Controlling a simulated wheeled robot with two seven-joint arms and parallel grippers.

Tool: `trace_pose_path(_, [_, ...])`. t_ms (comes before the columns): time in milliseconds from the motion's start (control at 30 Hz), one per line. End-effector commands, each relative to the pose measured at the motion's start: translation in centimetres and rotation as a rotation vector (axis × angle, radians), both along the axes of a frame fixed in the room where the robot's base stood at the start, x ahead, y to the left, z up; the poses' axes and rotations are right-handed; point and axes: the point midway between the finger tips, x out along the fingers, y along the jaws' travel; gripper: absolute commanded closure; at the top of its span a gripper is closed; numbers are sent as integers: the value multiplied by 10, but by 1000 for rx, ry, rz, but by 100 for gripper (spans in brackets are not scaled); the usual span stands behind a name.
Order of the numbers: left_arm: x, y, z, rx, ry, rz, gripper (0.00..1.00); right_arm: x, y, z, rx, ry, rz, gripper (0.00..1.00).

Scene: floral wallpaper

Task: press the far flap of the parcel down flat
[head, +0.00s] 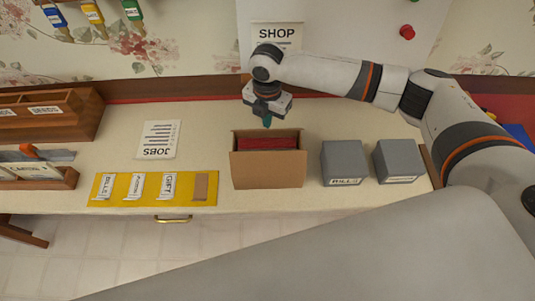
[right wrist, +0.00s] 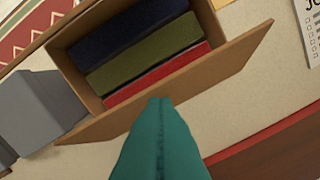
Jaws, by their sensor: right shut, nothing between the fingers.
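The parcel (head: 268,170) is an open brown cardboard box on the table. In the right wrist view, a navy, a green and a red item (right wrist: 155,75) lie inside it. Its far flap (right wrist: 225,67) stands raised beside the red item, along the box's back edge, not flat over the opening. My right gripper (head: 267,121) is above the parcel's far edge. Its teal fingers (right wrist: 160,102) are shut and empty, and overlap the flap in the right wrist view; I cannot tell whether they touch it. My left gripper is not in view.
Two grey boxes (head: 345,163) (head: 396,160) stand right of the parcel. A yellow mat (head: 128,201) with labelled cards lies to the left, and a JOBS sheet (head: 158,140) behind it. Wooden racks (head: 75,118) stand at far left. The table between sheet and parcel is clear.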

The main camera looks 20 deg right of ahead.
Motion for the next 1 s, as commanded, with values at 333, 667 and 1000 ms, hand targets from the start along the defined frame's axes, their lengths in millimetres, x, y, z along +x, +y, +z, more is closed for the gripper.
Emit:
trace_pose_path(333, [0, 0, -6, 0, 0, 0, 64, 0, 0, -16, 1, 2, 0, 100])
trace_pose_path(667, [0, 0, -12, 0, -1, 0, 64, 0, 0, -29, 1, 1, 1, 100])
trace_pose_path(1000, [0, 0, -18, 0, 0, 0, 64, 0, 0, -43, 0, 1, 1, 100])
